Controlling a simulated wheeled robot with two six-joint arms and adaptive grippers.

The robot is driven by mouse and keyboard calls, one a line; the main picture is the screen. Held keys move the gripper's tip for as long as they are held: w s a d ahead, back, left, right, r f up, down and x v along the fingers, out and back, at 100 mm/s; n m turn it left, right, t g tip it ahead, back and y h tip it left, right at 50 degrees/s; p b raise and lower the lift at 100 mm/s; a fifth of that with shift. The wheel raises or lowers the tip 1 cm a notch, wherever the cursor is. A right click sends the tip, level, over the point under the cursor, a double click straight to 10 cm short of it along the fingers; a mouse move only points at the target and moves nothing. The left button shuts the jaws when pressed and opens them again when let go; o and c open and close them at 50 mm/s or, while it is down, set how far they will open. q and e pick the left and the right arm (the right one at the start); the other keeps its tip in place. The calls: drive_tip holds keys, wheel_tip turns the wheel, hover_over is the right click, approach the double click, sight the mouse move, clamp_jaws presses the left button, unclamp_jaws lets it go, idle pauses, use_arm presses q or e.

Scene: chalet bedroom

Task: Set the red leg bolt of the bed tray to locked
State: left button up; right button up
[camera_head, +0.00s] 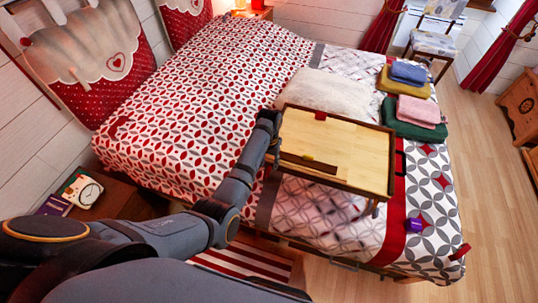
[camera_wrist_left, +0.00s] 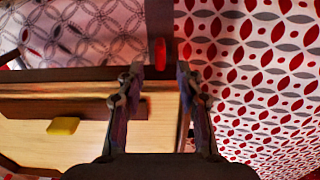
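The bed tray (camera_head: 360,145) stands on the bed with a pale wood top and dark rim. My left gripper (camera_head: 273,146) is at the tray's left side in the head view, its fingers mostly hidden. In the left wrist view the fingers (camera_wrist_left: 160,68) are open and apart. The red leg bolt (camera_wrist_left: 160,53) shows upright against a dark part of the tray, just beyond and between the fingertips. I see no finger touching it. In the head view I cannot make out this bolt beside the gripper. My right gripper is not in view.
A small yellow piece (camera_wrist_left: 63,126) lies on the tray top, and a red piece (camera_head: 320,115) is at its far rim. A cushion (camera_head: 318,92) and folded towels (camera_head: 412,112) lie behind the tray. A purple object (camera_head: 414,225) is on the bed.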

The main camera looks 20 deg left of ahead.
sight(269, 168)
use_arm(q)
wheel_tip(269, 168, up, 7)
drive_tip(key=shift+r, duration=0.15)
idle(0.4)
